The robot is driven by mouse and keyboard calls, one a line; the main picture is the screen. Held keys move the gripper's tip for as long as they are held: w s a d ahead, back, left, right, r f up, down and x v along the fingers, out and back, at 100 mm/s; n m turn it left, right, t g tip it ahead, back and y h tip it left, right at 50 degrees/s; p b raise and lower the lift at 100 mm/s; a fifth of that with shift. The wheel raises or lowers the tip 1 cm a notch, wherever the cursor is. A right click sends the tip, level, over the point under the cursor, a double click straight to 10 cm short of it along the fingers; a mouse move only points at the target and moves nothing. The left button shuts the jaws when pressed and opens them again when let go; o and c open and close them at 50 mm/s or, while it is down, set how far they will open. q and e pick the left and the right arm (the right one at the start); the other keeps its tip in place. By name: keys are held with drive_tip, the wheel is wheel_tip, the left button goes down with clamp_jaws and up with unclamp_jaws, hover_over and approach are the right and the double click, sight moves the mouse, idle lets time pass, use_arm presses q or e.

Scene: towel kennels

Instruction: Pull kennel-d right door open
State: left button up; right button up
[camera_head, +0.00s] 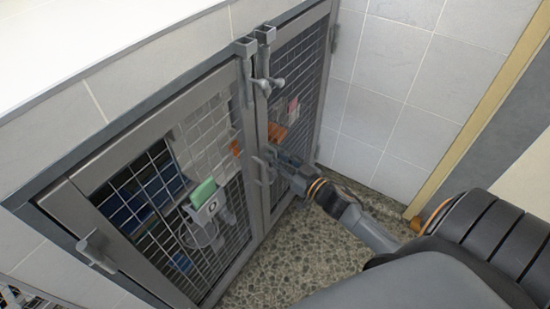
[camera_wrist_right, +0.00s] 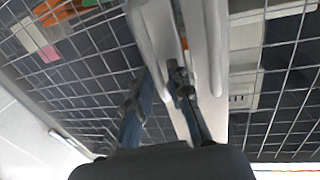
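The kennel has two grey mesh doors. The right door (camera_head: 317,62) stands beside the left door (camera_head: 120,153); I cannot tell whether it is slightly ajar. A pull handle (camera_head: 259,169) sits low on its meeting edge. A latch with a knob (camera_head: 266,82) sits higher up. My right gripper (camera_head: 277,161) is at the handle's height, close in front of the right door. In the right wrist view, its two fingers (camera_wrist_right: 160,80) are apart, with pale grey door frame (camera_wrist_right: 205,45) behind them. I see no clear grip on the handle. My left gripper is out of view.
A tiled wall (camera_head: 385,95) stands close on the right. The pebbled floor (camera_head: 315,255) in front of the doors is clear except under my right arm. Orange items (camera_head: 277,132) show behind the mesh. A device with a green top (camera_head: 203,193) is at the left door.

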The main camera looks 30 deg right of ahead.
drive_tip(key=shift+w, duration=0.25)
clamp_jaws()
